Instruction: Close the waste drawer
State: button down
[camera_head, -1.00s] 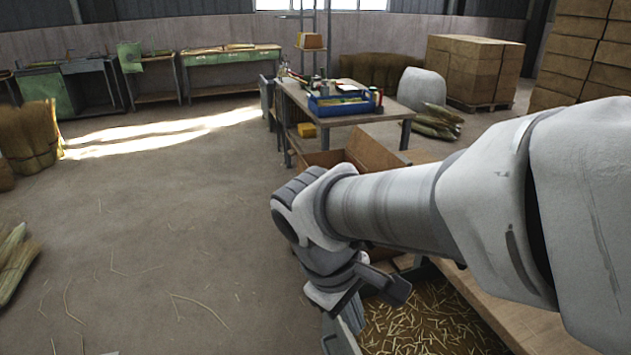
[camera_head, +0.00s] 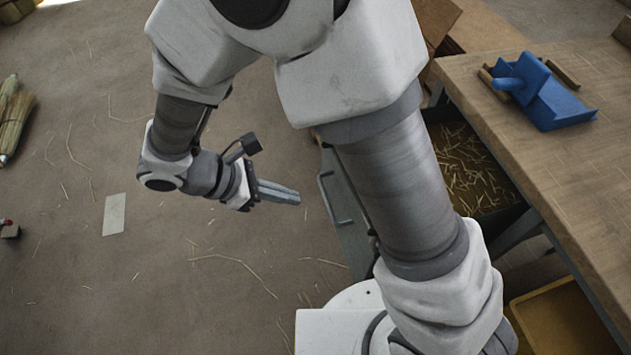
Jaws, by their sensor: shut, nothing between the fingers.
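The waste drawer (camera_head: 348,222) is pulled out from under the workbench. Its grey front panel faces left and carries a bar handle (camera_head: 332,199). Loose straw (camera_head: 463,168) lies inside it. My arm crosses in front of the drawer and hides its middle. My gripper (camera_head: 297,197) is shut and empty. It points right at the drawer front, and in the picture a gap shows between the fingertips and the handle.
The wooden workbench (camera_head: 520,120) runs along the right, with a blue tool or fixture (camera_head: 540,92) on top. A yellow bin (camera_head: 560,315) sits below it. Straw brooms (camera_head: 14,118) lie at far left. The floor left of my gripper is mostly clear.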

jog(key=b, duration=0.3)
send_near(334, 217)
jog(key=d, duration=0.4)
jog(key=w+d, duration=0.1)
jog(key=w+d+b, duration=0.1)
jog(key=shift+d+f, duration=0.25)
jog(key=shift+d, duration=0.1)
jog(key=shift+w+d+r, duration=0.1)
jog(key=shift+w+d, duration=0.05)
jog(key=shift+d, duration=0.25)
jog(key=shift+d, duration=0.15)
